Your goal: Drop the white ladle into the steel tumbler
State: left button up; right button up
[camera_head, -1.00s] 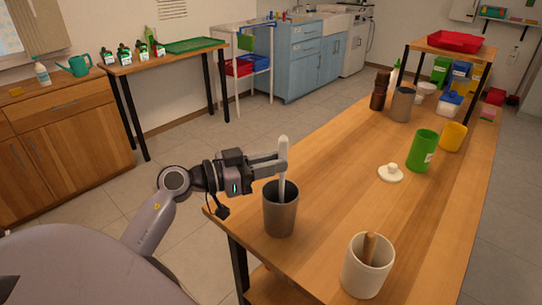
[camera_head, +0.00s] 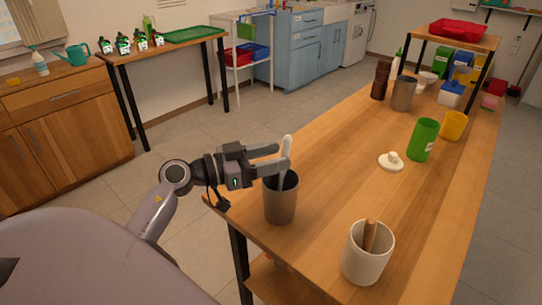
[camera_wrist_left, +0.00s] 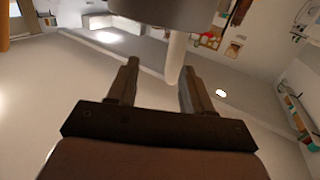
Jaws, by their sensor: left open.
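The white ladle (camera_head: 286,147) stands in the grey steel tumbler (camera_head: 281,204), near the table's left edge. Its pale handle rises above the rim, leaning slightly; its lower end is hidden inside. My left gripper (camera_head: 278,157) is open above the rim, with its two fingers spread around the handle. In the left wrist view, the handle (camera_wrist_left: 175,58) shows between the fingertips (camera_wrist_left: 158,72), nearer the right finger, below a dark grey rounded shape that looks like the tumbler (camera_wrist_left: 160,10). I cannot tell whether a finger still touches it. My right gripper is not in view.
A white crock (camera_head: 367,263) with a wooden-handled tool stands at the near right on the wooden table. A white lid-like disc (camera_head: 390,162), a green cup (camera_head: 423,140) and a yellow cup (camera_head: 453,126) stand farther back. Another grey tumbler (camera_head: 403,95) is beyond. The table's middle is clear.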

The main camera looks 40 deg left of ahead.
pick_arm(q)
jog(key=shift+s, duration=0.1)
jog(key=v, duration=0.7)
